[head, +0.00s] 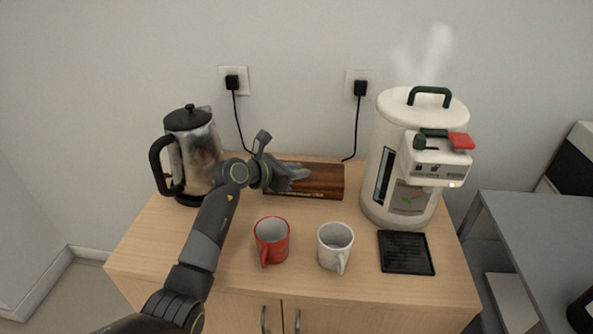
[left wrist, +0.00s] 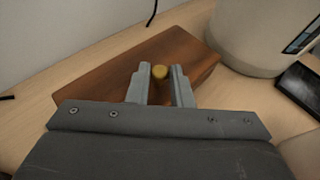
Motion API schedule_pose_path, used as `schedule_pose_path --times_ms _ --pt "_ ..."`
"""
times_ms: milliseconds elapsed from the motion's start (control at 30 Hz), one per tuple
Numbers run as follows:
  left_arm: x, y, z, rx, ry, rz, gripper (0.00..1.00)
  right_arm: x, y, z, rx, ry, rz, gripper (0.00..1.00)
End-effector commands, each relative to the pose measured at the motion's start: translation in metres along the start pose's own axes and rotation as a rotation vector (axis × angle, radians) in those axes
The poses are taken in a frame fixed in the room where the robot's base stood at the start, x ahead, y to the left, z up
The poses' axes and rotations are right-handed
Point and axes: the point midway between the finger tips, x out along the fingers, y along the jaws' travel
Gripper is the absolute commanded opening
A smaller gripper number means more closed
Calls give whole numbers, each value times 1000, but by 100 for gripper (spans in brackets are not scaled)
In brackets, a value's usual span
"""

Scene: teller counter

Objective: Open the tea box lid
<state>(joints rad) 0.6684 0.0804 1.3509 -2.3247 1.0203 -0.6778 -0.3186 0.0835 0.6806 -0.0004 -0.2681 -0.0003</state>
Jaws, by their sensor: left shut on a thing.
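The tea box (head: 325,182) is a dark brown wooden box at the back middle of the counter, and its lid looks down. In the left wrist view the box (left wrist: 182,47) fills the middle, with a small round brass knob (left wrist: 159,72) on it. My left gripper (head: 300,172) reaches over the left part of the box. Its two fingers (left wrist: 160,85) stand on either side of the knob and are shut on it. The gripper hides the left part of the box in the head view. My right gripper is not in view.
A steel kettle (head: 195,150) stands close left of the box. A white hot-water dispenser (head: 390,165), steaming, stands to the right with a black drip tray (head: 405,252) before it. A red mug (head: 272,240) and a white mug (head: 335,246) stand in front. Two cords hang behind.

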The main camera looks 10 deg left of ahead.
Motion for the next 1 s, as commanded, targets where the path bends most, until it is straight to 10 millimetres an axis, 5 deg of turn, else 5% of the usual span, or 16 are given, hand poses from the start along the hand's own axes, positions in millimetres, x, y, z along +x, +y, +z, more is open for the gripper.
schedule_pose_path --times_ms 467,767,1000 --pt "-2 3 10 -39 43 -16 0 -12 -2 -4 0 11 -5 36" --pt "1 13 29 -170 188 -70 0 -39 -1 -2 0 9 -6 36" --pt "7 22 38 -280 305 -115 0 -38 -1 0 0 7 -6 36"
